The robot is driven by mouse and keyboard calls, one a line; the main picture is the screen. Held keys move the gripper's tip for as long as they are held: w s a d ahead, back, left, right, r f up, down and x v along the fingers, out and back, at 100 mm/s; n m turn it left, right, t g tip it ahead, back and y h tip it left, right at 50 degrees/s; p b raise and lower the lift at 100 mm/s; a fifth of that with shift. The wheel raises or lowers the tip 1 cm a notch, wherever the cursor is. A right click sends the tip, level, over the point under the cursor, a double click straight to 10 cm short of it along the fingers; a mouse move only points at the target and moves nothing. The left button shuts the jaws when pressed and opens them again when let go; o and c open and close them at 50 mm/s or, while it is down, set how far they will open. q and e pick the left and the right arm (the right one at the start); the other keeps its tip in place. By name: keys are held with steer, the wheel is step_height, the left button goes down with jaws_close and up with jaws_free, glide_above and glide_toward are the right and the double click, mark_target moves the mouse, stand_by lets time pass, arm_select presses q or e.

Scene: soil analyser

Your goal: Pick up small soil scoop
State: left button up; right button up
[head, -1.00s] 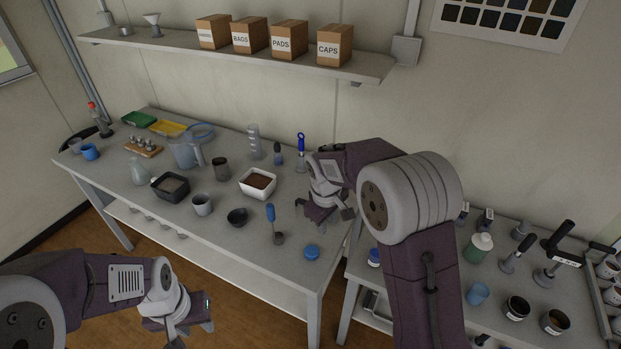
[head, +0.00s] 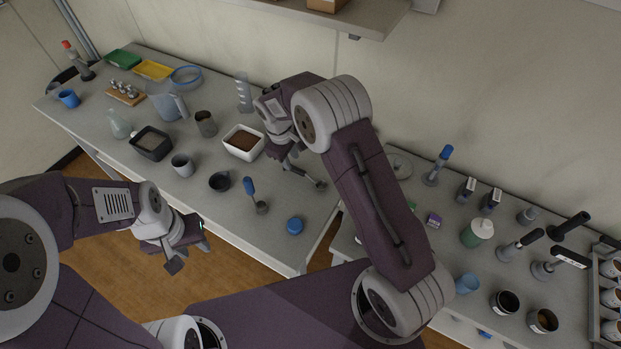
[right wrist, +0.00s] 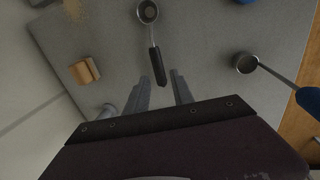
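Two scoops lie on the left table. A dark-handled metal scoop (head: 320,186) is partly hidden by my right gripper (head: 288,160) in the head view. In the right wrist view its round bowl (right wrist: 148,12) points away and its black handle (right wrist: 157,66) runs toward me. The right gripper (right wrist: 161,77) is open and empty, with the handle's end between its fingertips in the picture; the height gap is unclear. A blue-handled scoop (head: 249,187) lies to the left in the head view and to the right in the wrist view (right wrist: 245,63). My left gripper (head: 190,250) is open and empty before the table.
A blue lid (head: 295,226) lies near the front right corner. A white tub of soil (head: 243,153) and a dark bowl (head: 220,182) stand left of the right gripper. A brown block (right wrist: 85,71) shows in the wrist view. A second table (head: 440,260) holds several tools and jars.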

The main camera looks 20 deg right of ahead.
mark_target(295, 168)
steer(key=f, duration=0.2)
steer(key=w+d+f, duration=0.1)
steer(key=f, duration=0.3)
steer(key=f+p, duration=0.1)
steer(key=f, duration=0.1)
steer(key=shift+w+d, duration=0.2)
steer(key=shift+d, duration=0.1)
steer(key=shift+s+r, duration=0.1)
jaws_close()
